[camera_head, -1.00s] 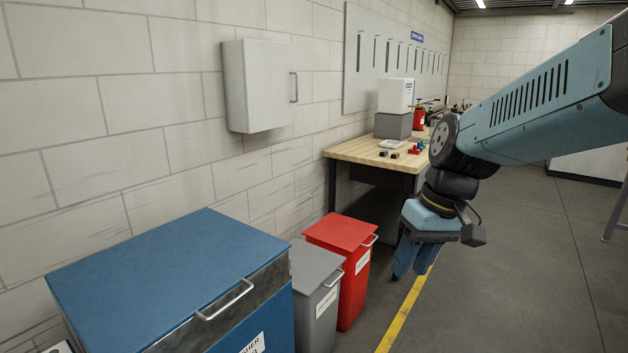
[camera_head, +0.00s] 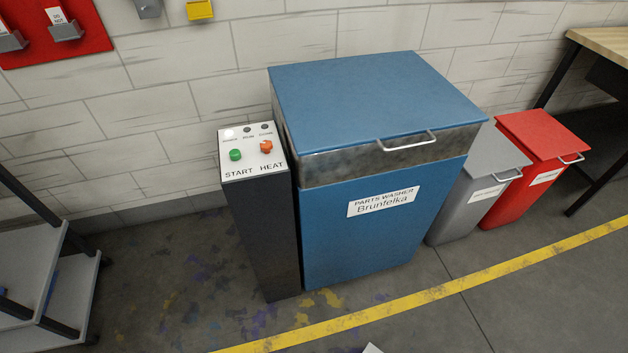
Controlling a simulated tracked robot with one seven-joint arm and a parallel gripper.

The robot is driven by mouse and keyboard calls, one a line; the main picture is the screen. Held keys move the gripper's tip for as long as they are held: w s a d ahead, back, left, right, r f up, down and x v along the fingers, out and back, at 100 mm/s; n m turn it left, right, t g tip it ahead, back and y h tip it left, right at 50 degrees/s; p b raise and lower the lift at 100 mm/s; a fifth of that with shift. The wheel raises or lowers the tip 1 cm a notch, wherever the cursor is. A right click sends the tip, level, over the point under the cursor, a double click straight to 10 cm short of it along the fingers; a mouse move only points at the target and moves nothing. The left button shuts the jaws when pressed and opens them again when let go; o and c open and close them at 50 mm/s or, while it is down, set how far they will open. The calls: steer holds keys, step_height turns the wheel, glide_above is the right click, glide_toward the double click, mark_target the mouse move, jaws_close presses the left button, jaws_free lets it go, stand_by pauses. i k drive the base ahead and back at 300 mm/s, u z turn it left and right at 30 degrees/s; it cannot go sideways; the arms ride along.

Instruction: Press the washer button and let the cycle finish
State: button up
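The blue parts washer (camera_head: 378,220) stands against the wall in the middle of the head view, with its lid (camera_head: 370,95) shut and a metal handle (camera_head: 406,141) at the front. A dark control pedestal (camera_head: 262,235) stands at its left side. Its white top panel (camera_head: 252,160) carries a green button (camera_head: 235,155) labelled START and an orange-red knob (camera_head: 266,147) labelled HEAT. Of the small round lamps behind them, the left one (camera_head: 229,133) looks pale and the other two look dark. My gripper is not in view.
A grey bin (camera_head: 478,192) and a red bin (camera_head: 536,168) stand right of the washer. A shelf cart (camera_head: 38,270) is at the left edge, and a workbench (camera_head: 603,40) at the upper right. A yellow floor line (camera_head: 440,289) crosses the open floor in front.

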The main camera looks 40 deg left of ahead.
mark_target(234, 154)
steer(key=z, duration=1.2)
steer(key=i, duration=0.15)
steer(key=u, duration=3.3)
steer(key=k, duration=0.85)
steer(key=u, duration=0.25)
steer(key=i, duration=0.85)
steer(key=z, duration=0.15)
